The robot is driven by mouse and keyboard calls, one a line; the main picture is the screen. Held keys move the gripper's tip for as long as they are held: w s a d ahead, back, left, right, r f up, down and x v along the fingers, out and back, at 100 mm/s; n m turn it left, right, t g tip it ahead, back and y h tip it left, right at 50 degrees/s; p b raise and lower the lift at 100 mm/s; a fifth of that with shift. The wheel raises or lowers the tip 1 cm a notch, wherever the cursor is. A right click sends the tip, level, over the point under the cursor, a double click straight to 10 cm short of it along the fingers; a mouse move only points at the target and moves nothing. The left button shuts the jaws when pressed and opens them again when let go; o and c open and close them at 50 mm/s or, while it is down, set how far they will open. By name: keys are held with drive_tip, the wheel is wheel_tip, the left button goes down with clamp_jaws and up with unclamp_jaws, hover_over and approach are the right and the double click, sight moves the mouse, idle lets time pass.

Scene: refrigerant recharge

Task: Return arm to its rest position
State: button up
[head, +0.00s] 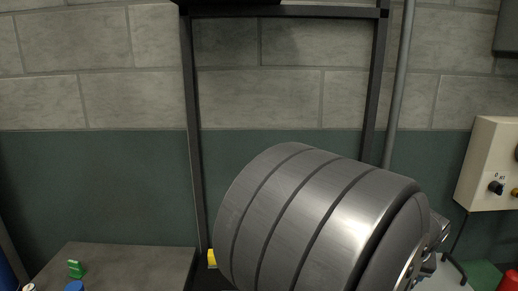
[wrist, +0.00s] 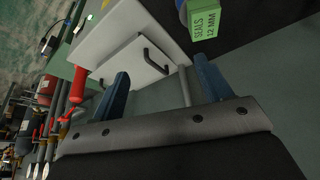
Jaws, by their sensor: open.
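My gripper (wrist: 161,66) shows in the wrist view with its two blue fingers spread apart and nothing between them. Behind the gap is a pale cabinet front with a dark handle (wrist: 156,62). In the head view a large grey ribbed link of my arm fills the lower middle, and my gripper cannot be seen there.
A green box labelled SEALS 12 MM (wrist: 207,18) lies beyond the right finger. A red-handled item (wrist: 77,88) and pipes with red valves (wrist: 48,133) are at left. In the head view, a grey bench (head: 125,264) holds small items; a control box (head: 489,165) is at right.

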drive_tip(key=w+a+r+n+y, duration=0.1)
drive_tip(key=w+a+n, duration=0.5)
drive_tip(key=w+a, duration=1.4)
drive_tip(key=shift+w+a+r+y, duration=0.15)
drive_tip(key=shift+a+r+y, duration=0.1)
drive_tip(key=shift+a+y, duration=0.65)
drive_tip(key=shift+o, duration=0.2)
drive_tip(key=shift+a, duration=0.15)
